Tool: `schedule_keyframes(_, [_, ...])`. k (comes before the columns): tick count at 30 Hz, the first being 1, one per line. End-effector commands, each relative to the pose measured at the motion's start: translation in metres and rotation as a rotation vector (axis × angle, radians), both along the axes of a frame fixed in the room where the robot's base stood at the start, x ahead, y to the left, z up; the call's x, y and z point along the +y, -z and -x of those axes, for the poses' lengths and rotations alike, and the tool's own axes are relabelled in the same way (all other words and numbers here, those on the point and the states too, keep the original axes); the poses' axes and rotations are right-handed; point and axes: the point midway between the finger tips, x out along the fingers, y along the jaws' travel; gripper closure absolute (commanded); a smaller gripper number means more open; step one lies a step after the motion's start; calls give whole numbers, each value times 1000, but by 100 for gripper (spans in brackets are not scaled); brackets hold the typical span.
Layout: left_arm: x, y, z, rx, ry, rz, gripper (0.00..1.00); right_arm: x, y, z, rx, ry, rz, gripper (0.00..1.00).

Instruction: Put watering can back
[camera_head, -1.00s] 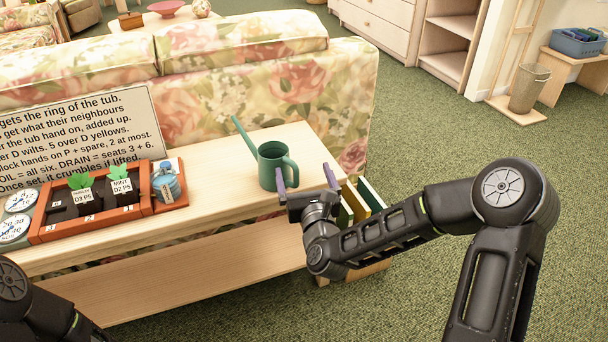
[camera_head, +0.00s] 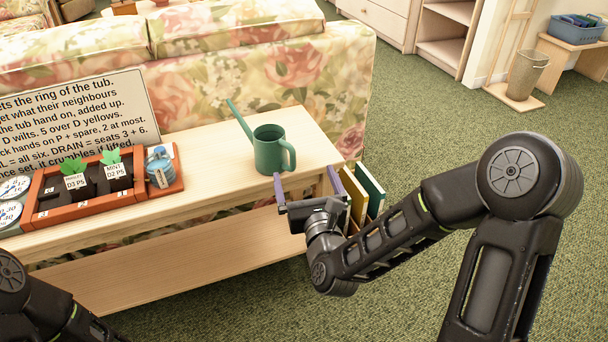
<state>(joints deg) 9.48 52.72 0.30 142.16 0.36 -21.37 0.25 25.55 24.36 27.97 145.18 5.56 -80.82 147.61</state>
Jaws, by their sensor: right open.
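A green watering can (camera_head: 269,151) stands upright on the wooden console table (camera_head: 222,188), near its right end. Its long spout points to the back left and its handle faces front right. My right gripper (camera_head: 306,185) is just in front of the can at the table's front right edge. Its purple-tipped fingers are spread apart, with nothing between them, and the can's handle is a little behind them. My left arm (camera_head: 35,315) shows at the lower left, but its gripper is out of view.
An orange planter tray (camera_head: 82,212) with small labelled plants and a blue bottle (camera_head: 160,168) stands left on the table. A text sign (camera_head: 75,130) is behind it. A floral sofa (camera_head: 270,70) backs the table. Books (camera_head: 360,195) stand at its right end. Table between tray and can is clear.

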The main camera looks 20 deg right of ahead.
Motion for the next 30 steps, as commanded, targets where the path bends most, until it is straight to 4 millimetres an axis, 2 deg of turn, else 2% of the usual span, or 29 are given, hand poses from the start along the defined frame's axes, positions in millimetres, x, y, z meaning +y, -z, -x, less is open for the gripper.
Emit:
schedule_keyframes(7, [0,5,-1,-3,-1,-1,37,-2,-3,7,-8,7,-6,0])
schedule_keyframes(23, [0,5,-1,-2,-1,0,37,-3,-3,7,-6,9,1,0])
schedule_keyframes(26, [0,5,-1,-2,-1,0,37,-2,-2,7,3,7,52,0])
schedule_keyframes(30, [0,5,-1,-2,-1,0,37,5,8,7,65,-23,250,0])
